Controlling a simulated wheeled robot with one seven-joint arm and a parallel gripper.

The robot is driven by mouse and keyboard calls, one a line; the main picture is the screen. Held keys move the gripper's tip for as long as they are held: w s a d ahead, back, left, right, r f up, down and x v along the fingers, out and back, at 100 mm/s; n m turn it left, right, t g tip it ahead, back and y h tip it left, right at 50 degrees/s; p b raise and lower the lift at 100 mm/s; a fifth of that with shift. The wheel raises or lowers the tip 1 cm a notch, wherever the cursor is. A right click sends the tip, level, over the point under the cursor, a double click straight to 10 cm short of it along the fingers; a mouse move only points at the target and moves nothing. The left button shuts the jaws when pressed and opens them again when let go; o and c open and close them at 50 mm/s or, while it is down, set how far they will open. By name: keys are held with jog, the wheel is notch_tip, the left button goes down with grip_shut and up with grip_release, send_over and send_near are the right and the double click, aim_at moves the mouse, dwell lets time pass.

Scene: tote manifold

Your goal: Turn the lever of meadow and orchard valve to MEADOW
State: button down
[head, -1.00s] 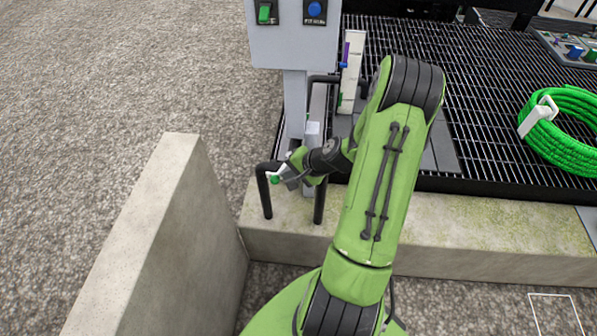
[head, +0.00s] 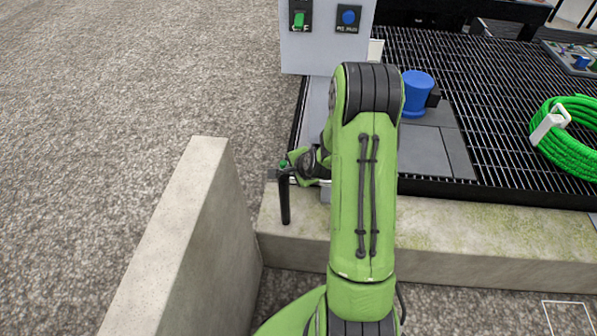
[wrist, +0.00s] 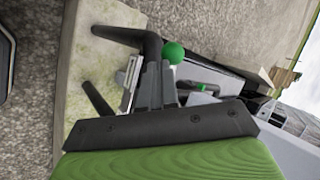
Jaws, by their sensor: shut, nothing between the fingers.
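A green ball knob (wrist: 173,53), apparently the end of the valve lever, shows in the wrist view right beside my fingertips. It also shows small in the head view (head: 283,164), by the top of a black pipe. My gripper (wrist: 155,84) is shut with nothing between its fingers. In the head view my gripper (head: 298,168) is at the pipe top, left of my arm. I cannot tell whether the fingers touch the knob. The lever's shaft, the valve body and any MEADOW or ORCHARD label are hidden or too small to read.
A black pipe (head: 285,202) rises from the concrete ledge (head: 440,222). A concrete wall (head: 165,235) stands to the left. A grey switch box (head: 322,45) is behind. A blue pump (head: 417,92) and coiled green hose (head: 570,150) are on the grating (head: 465,95).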

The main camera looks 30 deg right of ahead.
jog(key=shift+w+d, duration=0.15)
jog(key=shift+w, duration=0.75)
